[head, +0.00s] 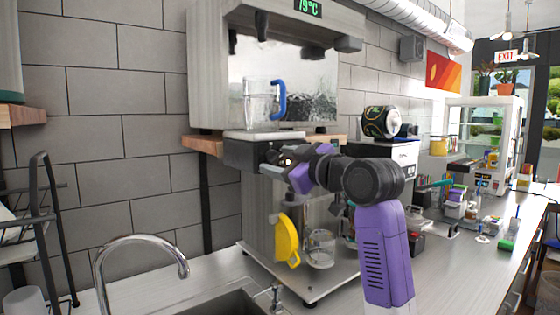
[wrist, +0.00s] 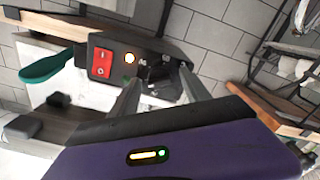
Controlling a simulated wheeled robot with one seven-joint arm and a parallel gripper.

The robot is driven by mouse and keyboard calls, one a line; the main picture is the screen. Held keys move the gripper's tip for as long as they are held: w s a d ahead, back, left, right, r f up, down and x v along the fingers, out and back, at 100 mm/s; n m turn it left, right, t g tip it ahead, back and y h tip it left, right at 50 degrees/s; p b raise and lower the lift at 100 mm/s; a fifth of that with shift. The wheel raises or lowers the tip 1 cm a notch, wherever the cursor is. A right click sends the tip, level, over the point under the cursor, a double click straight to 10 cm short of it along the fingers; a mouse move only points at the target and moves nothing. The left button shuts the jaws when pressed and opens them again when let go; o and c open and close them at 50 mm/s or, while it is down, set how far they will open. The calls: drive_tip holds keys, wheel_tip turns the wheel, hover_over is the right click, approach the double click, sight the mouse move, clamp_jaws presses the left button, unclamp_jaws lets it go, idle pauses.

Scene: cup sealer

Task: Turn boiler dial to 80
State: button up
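The boiler (head: 200,60) is the tall grey box on the wall shelf. Its green display (head: 308,7) reads 79°C. My gripper (head: 280,163) is at the front of a dark panel (head: 240,153) below the boiler. In the wrist view my gripper (wrist: 162,76) has its two metal fingers apart, one on each side of a small dark knob-like part (wrist: 153,76) on the panel. I take this part to be the dial; its pointer is not readable, and I cannot tell whether the fingers touch it.
A red switch (wrist: 102,64) and a round lit lamp (wrist: 130,57) sit beside the fingers. A glass pitcher with a blue handle (head: 262,105) stands above my gripper. A yellow object (head: 287,238) and a glass (head: 320,248) are below. A sink faucet (head: 140,240) is at left.

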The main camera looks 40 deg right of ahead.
drive_tip(key=s+b, duration=0.2)
drive_tip(key=s, duration=0.5)
drive_tip(key=shift+s+a, duration=0.2)
drive_tip(key=shift+s, duration=0.2)
idle(0.4)
